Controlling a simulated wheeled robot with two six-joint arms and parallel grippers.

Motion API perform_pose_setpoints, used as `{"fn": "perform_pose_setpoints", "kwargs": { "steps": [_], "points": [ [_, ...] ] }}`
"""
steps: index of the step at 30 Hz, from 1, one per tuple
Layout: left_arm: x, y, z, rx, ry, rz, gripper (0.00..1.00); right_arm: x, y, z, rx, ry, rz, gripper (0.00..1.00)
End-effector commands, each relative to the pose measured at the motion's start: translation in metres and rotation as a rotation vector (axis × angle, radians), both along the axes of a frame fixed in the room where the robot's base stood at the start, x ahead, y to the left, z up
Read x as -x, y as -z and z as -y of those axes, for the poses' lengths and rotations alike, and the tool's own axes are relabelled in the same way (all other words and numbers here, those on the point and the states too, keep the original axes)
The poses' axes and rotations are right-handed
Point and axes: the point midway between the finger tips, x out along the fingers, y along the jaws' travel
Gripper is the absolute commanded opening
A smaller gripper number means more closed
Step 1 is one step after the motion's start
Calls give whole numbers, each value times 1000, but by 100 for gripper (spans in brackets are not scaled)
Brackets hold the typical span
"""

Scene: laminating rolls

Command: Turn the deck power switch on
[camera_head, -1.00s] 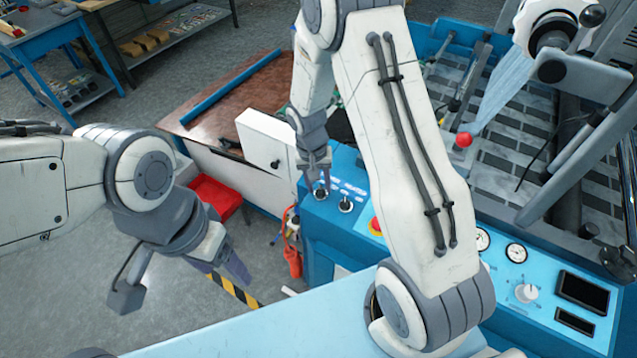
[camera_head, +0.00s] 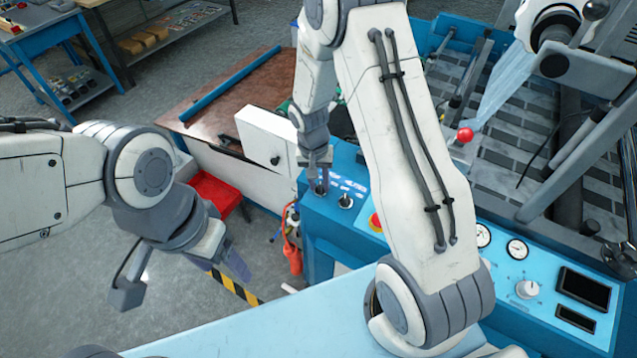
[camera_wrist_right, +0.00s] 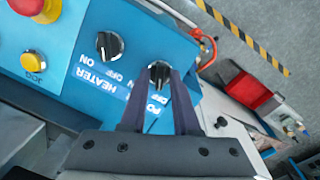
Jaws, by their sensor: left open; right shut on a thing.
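The deck power switch is a black rotary knob (camera_wrist_right: 158,72) on the blue control panel (camera_head: 325,229); its label in the right wrist view is partly hidden by a finger. My right gripper (camera_wrist_right: 159,80) is shut on this knob, one finger on each side. In the head view the right gripper (camera_head: 319,186) reaches down to the panel's left end and mostly hides the knob. My left gripper (camera_head: 237,266) is open and empty, over the floor left of the panel.
A similar heater knob (camera_wrist_right: 109,45) sits beside the power knob. A red emergency button (camera_head: 376,223) and yellow button (camera_wrist_right: 33,61) are further along. A white box (camera_head: 266,138) stands behind the right gripper, and a red bin (camera_head: 215,192) is low to the left.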

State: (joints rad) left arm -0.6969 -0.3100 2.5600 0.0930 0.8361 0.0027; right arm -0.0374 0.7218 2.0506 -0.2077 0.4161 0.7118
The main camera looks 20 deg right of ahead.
Motion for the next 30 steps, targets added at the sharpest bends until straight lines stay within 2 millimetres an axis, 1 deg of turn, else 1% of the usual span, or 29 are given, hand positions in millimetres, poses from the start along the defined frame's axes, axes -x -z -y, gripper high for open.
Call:
{"fn": "perform_pose_setpoints", "kwargs": {
  "steps": [1,6,15,24,30],
  "points": [
    [0,5,0,0,0,0,68,-1,2,0,-4,31,8,0],
    [0,16,0,0,0,0,68,0,2,1,-22,163,32,0],
    [0,31,0,0,1,0,68,0,1,2,-60,439,80,0],
    [0,39,0,0,2,0,68,1,0,2,-95,697,123,0],
    [0,40,0,0,2,0,68,2,1,2,-112,824,143,0]
  ]
}}
